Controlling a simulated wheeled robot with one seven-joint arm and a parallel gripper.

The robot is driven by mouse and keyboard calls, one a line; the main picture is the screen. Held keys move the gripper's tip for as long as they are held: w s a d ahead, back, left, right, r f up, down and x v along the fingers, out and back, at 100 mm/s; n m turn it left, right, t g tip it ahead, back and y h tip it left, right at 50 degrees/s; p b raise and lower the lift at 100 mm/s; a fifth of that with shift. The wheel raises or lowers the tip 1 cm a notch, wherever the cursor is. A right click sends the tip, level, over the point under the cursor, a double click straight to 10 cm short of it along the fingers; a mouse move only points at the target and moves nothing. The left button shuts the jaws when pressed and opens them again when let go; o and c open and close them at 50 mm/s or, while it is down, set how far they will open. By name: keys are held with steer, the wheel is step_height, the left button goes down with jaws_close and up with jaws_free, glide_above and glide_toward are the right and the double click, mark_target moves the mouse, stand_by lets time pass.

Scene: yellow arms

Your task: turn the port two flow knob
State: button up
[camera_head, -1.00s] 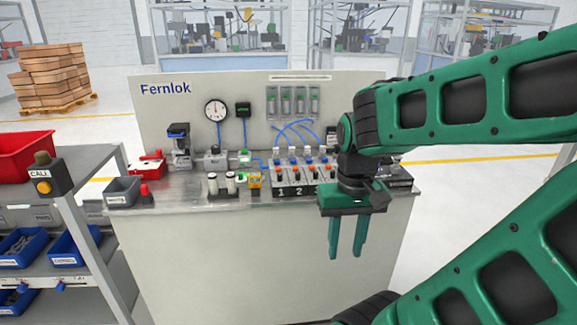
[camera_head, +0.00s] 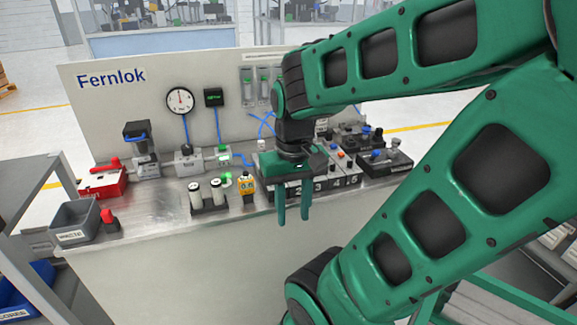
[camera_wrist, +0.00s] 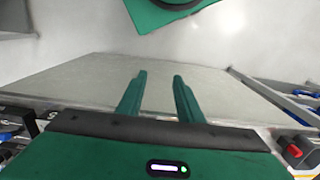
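The valve manifold (camera_head: 338,182) stands on the bench top, a dark block with numbered ports. My gripper points down at the front edge of the bench, in front of the manifold's left part. Its two green fingers are apart with nothing between them. The wrist view also shows my gripper (camera_wrist: 160,80) open and empty, with no port knob clearly visible.
A gauge (camera_head: 180,101) is on the back panel. A grey shelf (camera_head: 25,180) stands left.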

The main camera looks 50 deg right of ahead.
steer(key=w+d+r+m, duration=0.4)
steer(key=w+d+m, duration=0.25)
steer(key=d, duration=0.25)
steer(key=w+d+r+m, duration=0.4)
steer(key=w+d+m, duration=0.1)
steer(key=w+d, duration=0.25)
steer(key=f, duration=0.7)
steer(key=s+f, duration=0.1)
steer(key=f, duration=0.2)
steer(key=shift+d+f, duration=0.15)
steer(key=shift+f, duration=0.15)
jaws_close()
